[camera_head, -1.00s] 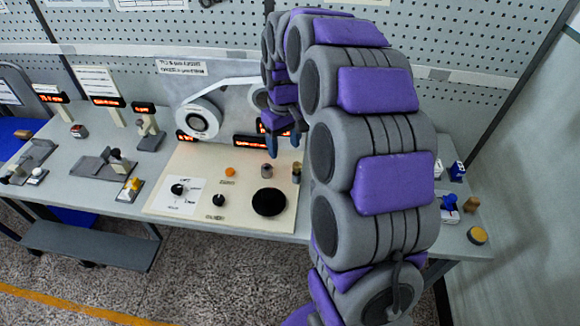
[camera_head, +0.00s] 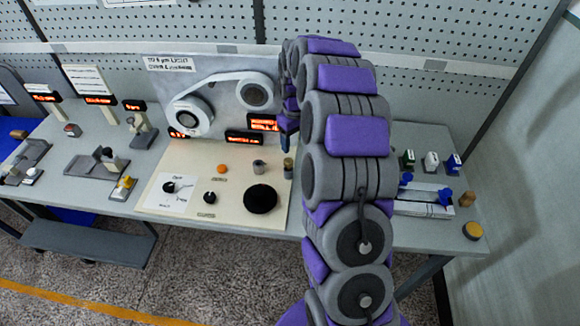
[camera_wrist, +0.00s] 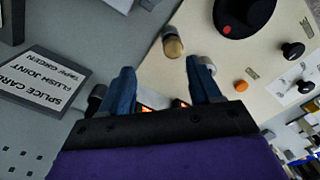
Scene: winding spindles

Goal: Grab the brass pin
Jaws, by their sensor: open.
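The brass pin (camera_head: 288,168) is a short upright brass-coloured cylinder near the right edge of the cream panel (camera_head: 228,165). It also shows in the wrist view (camera_wrist: 173,46), a little beyond my fingertips and roughly in line with the gap between them. My gripper (camera_wrist: 160,72) is open and empty, with two blue fingers apart. In the head view my gripper (camera_head: 287,140) is above and behind the pin, partly hidden by my arm. A grey cylinder (camera_head: 259,167) stands left of the pin; one finger partly covers it in the wrist view.
The panel also holds an orange button (camera_head: 222,169), a large black disc (camera_head: 261,198) and small black knobs (camera_head: 209,198). A reel unit with tape (camera_head: 192,115) and lit displays stand behind. Small coloured items (camera_head: 430,160) sit right of my arm.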

